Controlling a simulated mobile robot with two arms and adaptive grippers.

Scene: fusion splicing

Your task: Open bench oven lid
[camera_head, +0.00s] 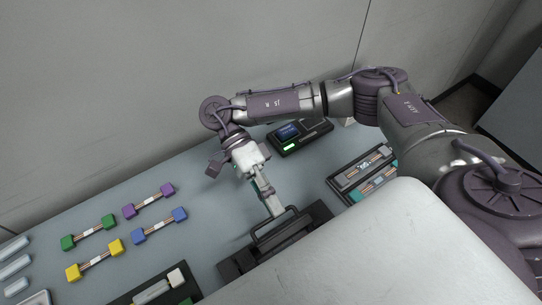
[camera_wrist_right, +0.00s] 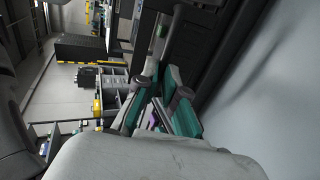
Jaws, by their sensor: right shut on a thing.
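The bench oven (camera_head: 236,262) is a dark, low box at the front middle of the bench, partly hidden at the right by a large pale surface in the foreground. Its lid has a black loop handle (camera_head: 292,209). My right gripper (camera_head: 275,208) reaches down from above and is shut on the handle. In the right wrist view, the gripper's teal-padded fingers (camera_wrist_right: 160,105) are close together near a dark bar. How far the lid is raised I cannot tell. My left gripper is not in view.
A black device with a screen (camera_head: 288,132) stands behind the oven. A dark tray (camera_head: 341,182) with fibre pieces lies right. Purple (camera_head: 168,189), green (camera_head: 68,243), blue (camera_head: 180,214) and yellow (camera_head: 116,246) ended pieces lie left. A dark unit (camera_head: 150,292) is at the front.

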